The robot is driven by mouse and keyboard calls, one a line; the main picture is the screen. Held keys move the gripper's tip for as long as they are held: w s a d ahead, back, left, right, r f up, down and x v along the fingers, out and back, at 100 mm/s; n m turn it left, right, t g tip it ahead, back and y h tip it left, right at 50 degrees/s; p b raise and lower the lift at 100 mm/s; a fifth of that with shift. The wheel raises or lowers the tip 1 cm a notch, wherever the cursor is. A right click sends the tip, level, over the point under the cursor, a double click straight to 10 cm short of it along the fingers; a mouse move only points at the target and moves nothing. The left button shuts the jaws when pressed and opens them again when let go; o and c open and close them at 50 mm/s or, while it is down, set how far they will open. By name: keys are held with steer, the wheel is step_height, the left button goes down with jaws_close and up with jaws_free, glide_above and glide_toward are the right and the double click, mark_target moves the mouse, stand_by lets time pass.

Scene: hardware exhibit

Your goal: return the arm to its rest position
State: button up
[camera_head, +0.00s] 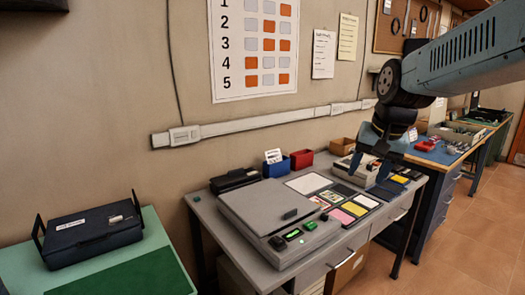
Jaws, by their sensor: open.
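My arm reaches in from the upper right of the head view. My gripper (371,168) hangs from it, pointing down, above the right part of the grey desk (207,211). Its two blue-grey fingers are spread apart, and I see nothing between them being held. Behind and below the fingers is a light grey device (343,168). I cannot tell whether the fingertips touch anything on the desk.
A large flat grey machine (270,211) covers the desk's left part. Several coloured cards lie beside it. Blue (277,168) and red (302,159) bins stand against the wall. The floor (450,250) at right is clear.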

steer(key=s+n+t+h, duration=0.1)
steer(key=s+n, duration=0.3)
steer(key=s, duration=0.8)
steer(key=shift+s+a+f+t, duration=0.2)
steer(key=shift+s+f+t, duration=0.1)
steer(key=shift+f+t, duration=0.15)
